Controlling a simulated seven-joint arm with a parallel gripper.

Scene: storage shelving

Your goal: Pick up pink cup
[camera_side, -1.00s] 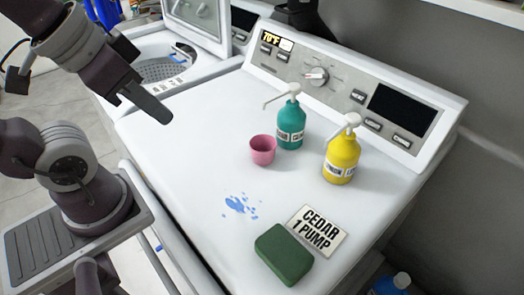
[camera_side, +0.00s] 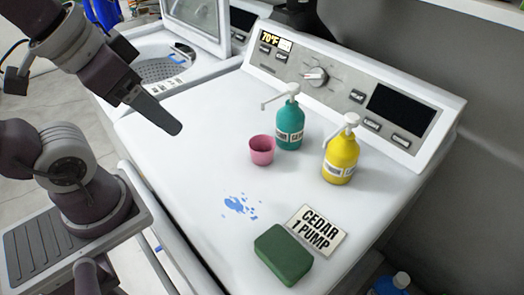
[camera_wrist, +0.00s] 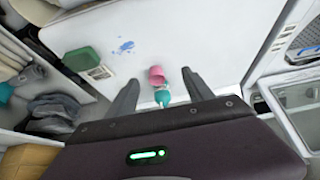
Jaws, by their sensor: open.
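The pink cup (camera_side: 262,150) stands upright on the white machine top, just left of the teal pump bottle (camera_side: 289,125). My gripper (camera_side: 176,128) is above the machine top, to the left of the cup and apart from it. In the wrist view, my gripper (camera_wrist: 160,84) has its two fingers spread wide and empty, and the pink cup (camera_wrist: 157,75) shows between and beyond the fingertips. The teal bottle (camera_wrist: 162,97) also shows there, nearer the palm.
A yellow pump bottle (camera_side: 341,152) stands right of the teal one. A green sponge (camera_side: 284,253), a "CEDAR 1 PUMP" card (camera_side: 317,231) and a blue spill (camera_side: 240,206) lie in front. The control panel (camera_side: 350,85) rises behind. The machine top left of the cup is clear.

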